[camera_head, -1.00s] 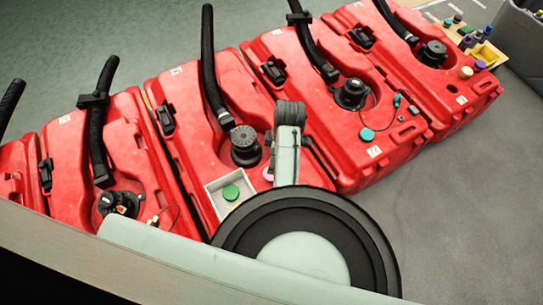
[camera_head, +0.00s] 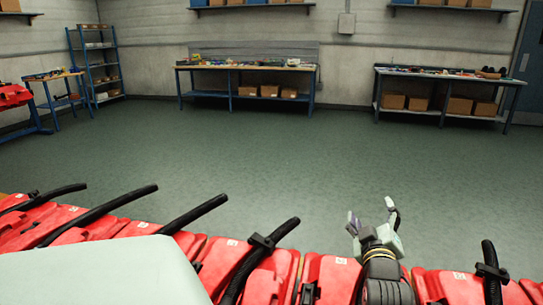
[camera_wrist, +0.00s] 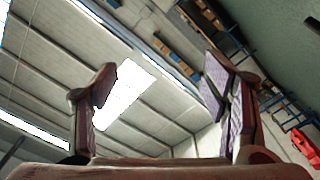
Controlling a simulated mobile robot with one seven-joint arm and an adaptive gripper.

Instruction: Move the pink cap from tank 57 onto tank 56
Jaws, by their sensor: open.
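A row of red tanks (camera_head: 327,272) with black hoses fills the bottom of the head view, cut off by the frame. The small labels on them are too small to read, so I cannot tell which are tanks 56 and 57. The pink cap is not in sight in either current view. My gripper (camera_head: 372,212) points up above the right part of the row, its two fingers spread apart with nothing between them. In the wrist view my gripper (camera_wrist: 160,78) is open and empty, facing the ceiling and upper wall.
Behind the tanks lies a wide clear green floor (camera_head: 270,150). Two workbenches, one at the centre back (camera_head: 247,67) and one at the right back (camera_head: 450,80), hold boxes and small items. A blue shelf rack (camera_head: 97,65) stands at the left back. Black hoses (camera_head: 262,258) rise from the tanks.

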